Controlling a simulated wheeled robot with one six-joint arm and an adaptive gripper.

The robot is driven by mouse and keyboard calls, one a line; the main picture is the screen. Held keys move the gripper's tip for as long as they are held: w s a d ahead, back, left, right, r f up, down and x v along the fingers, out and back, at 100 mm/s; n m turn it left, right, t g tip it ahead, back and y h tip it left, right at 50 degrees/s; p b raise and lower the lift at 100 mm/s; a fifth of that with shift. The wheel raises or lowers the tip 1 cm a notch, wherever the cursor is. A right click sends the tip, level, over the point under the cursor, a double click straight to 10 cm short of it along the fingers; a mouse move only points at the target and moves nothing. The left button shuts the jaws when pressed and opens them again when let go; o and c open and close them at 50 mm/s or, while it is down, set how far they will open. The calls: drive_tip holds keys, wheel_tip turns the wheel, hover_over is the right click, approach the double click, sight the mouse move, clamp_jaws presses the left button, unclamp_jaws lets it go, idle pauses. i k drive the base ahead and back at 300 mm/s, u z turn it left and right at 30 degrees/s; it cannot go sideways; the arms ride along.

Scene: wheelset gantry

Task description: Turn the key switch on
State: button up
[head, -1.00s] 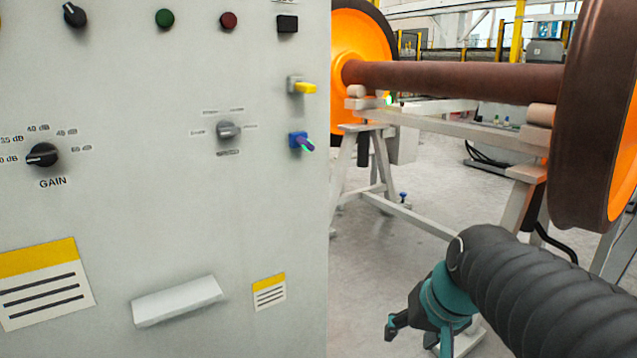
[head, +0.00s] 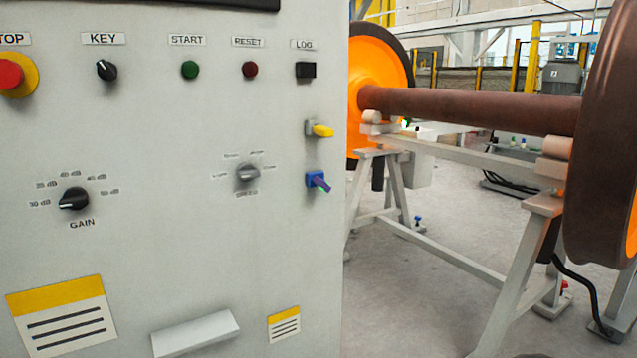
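The key switch (head: 107,70) is a small black knob under the label KEY, near the top left of the grey control panel (head: 150,240). Its light pointer mark is tilted toward the upper left. My gripper is not in the head view now, so I cannot see whether it is open or shut.
On the panel are a red stop button (head: 12,75), a green start button (head: 190,69), a red reset button (head: 250,69), a gain knob (head: 74,198), a speed knob (head: 248,173) and a handle (head: 195,333). A wheelset (head: 470,108) stands on a trestle to the right.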

sight(106, 70)
drive_tip(key=u, duration=1.25)
drive_tip(key=k, duration=1.1)
drive_tip(key=u, duration=0.8)
drive_tip(key=i, duration=1.2)
drive_tip(key=z, duration=0.9)
